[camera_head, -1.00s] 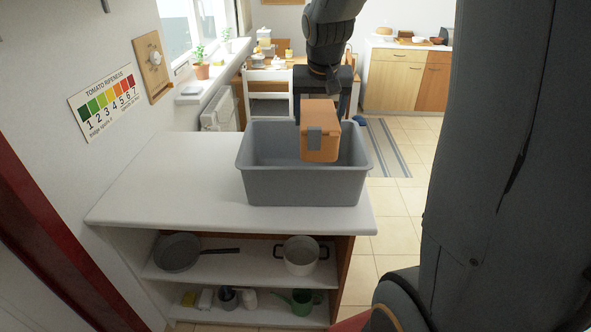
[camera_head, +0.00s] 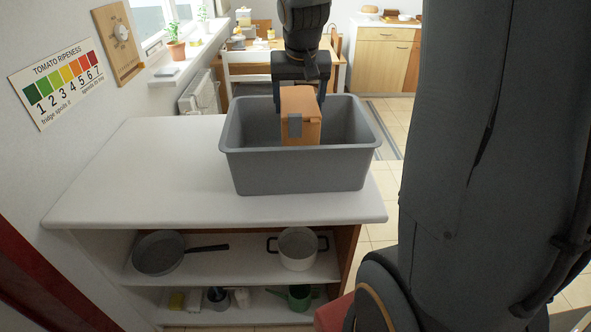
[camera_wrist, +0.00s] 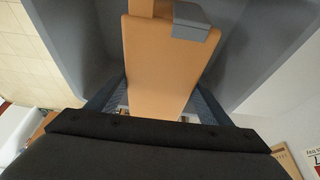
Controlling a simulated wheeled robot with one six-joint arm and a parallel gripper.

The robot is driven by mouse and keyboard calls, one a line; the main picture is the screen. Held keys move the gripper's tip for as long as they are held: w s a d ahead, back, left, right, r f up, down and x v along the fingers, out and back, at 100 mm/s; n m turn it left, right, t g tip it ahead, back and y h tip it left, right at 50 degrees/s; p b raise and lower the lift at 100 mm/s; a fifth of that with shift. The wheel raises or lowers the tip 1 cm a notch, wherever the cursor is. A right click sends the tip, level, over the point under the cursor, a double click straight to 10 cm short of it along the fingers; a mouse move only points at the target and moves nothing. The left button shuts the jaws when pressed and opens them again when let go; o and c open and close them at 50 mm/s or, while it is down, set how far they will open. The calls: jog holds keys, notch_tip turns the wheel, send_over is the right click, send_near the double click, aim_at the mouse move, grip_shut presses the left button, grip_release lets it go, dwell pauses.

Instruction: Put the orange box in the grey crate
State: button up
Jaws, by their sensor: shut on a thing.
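The orange box (camera_head: 300,112) has a grey latch on its front. It is held inside the opening of the grey crate (camera_head: 300,172), its lower part hidden behind the crate's front wall. My gripper (camera_head: 301,92) is above the crate and shut on the box from behind and above. In the wrist view the box (camera_wrist: 160,65) fills the middle, between the two fingers of my gripper (camera_wrist: 158,105), with the crate's inner walls (camera_wrist: 265,45) around it. Whether the box touches the crate floor is hidden.
The crate stands at the right end of a white counter (camera_head: 130,180); the counter's left part is clear. Shelves below hold a pan (camera_head: 160,253), a white pot (camera_head: 298,248) and a green watering can (camera_head: 300,297). A wall with a tomato chart (camera_head: 58,82) is on the left.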

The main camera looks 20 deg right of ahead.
aim_at(300, 108)
jog(key=shift+w+f+b, duration=0.25)
jog(key=shift+f+b, duration=0.15)
jog(key=shift+f, duration=0.3)
notch_tip(300, 108, down, 10)
jog(key=shift+p, duration=0.75)
jog(key=shift+f, duration=0.2)
jog(key=o, duration=1.5)
jog(key=shift+o, duration=0.2)
jog(key=shift+r, duration=0.2)
jog(key=shift+s+r, duration=0.1)
jog(key=shift+r, duration=0.2)
jog(key=b+v, duration=0.2)
jog(key=v, duration=0.9)
jog(key=shift+s+r, duration=0.1)
jog(key=shift+s, duration=0.05)
jog(key=shift+r, duration=0.1)
